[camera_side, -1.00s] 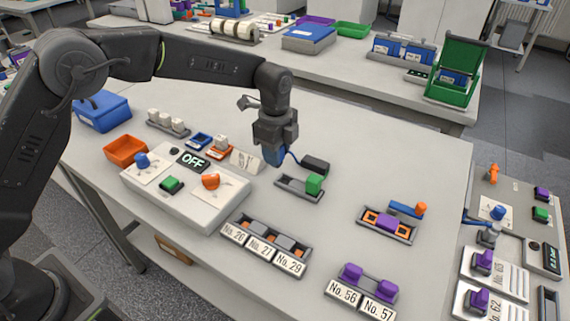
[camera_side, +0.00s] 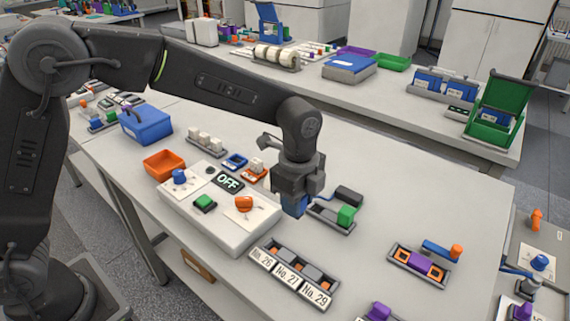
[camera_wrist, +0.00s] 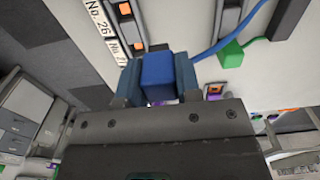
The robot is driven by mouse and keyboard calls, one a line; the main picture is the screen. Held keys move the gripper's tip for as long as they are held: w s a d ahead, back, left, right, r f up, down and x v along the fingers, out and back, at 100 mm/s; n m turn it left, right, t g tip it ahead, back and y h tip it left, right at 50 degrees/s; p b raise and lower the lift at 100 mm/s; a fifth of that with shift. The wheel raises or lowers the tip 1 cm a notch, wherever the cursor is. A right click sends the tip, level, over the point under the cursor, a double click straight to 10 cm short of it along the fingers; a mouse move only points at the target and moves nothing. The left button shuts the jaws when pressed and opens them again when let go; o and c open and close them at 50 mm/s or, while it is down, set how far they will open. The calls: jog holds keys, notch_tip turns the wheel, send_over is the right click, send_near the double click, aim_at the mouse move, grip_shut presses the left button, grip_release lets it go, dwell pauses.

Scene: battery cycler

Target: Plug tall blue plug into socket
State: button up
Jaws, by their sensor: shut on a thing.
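My gripper (camera_side: 293,208) is shut on the tall blue plug (camera_wrist: 158,72), which sits between its two fingers in the wrist view. In the side view only a small part of the plug (camera_side: 295,206) shows below my gripper. A blue cable (camera_wrist: 222,40) runs from the plug side towards a dark block. The plug is in the air above the table, behind the grey rack (camera_side: 270,247) labelled No. 26, No. 27 and No. 29. That rack has orange-lined slots and dark blocks. I cannot tell which opening is the socket.
A white control box (camera_side: 238,240) with an OFF display stands left of my gripper. A grey holder with a green block (camera_side: 346,216) is close on the right. Another tray (camera_side: 390,259) holds purple and orange parts. The table between these trays is clear.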

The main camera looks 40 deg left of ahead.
jog(key=s+d+f, duration=0.1)
jog(key=s+d, duration=0.3)
jog(key=s, duration=0.1)
jog(key=shift+w+d+f, duration=0.1)
jog(key=shift+d+f, duration=0.05)
jog(key=shift+f, duration=3.35)
jog(key=shift+f, duration=0.25)
jog(key=o, duration=1)
notch_tip(320, 180, up, 14)
jog(key=f, duration=0.1)
jog(key=s+a+r+n+t, duration=0.1)
jog(key=s+a+r+n, duration=0.25)
jog(key=a, duration=0.25)
jog(key=s+a+r+n+t, duration=0.2)
jog(key=a+r+n, duration=0.3)
jog(key=a, duration=0.1)
jog(key=s+a+n+t, duration=0.1)
jog(key=s+a+n, duration=0.2)
jog(key=s+a+f+n, duration=0.1)
jog(key=s+a+n, duration=0.1)
jog(key=s+n, duration=0.1)
jog(key=s+a+n+t, duration=0.1)
jog(key=s+a+n, duration=0.2)
jog(key=s, duration=0.1)
jog(key=shift+s+a+f+n+t, duration=0.25)
jog(key=shift+s+a+f+t, duration=0.05)
jog(key=shift+s+a, duration=0.05)
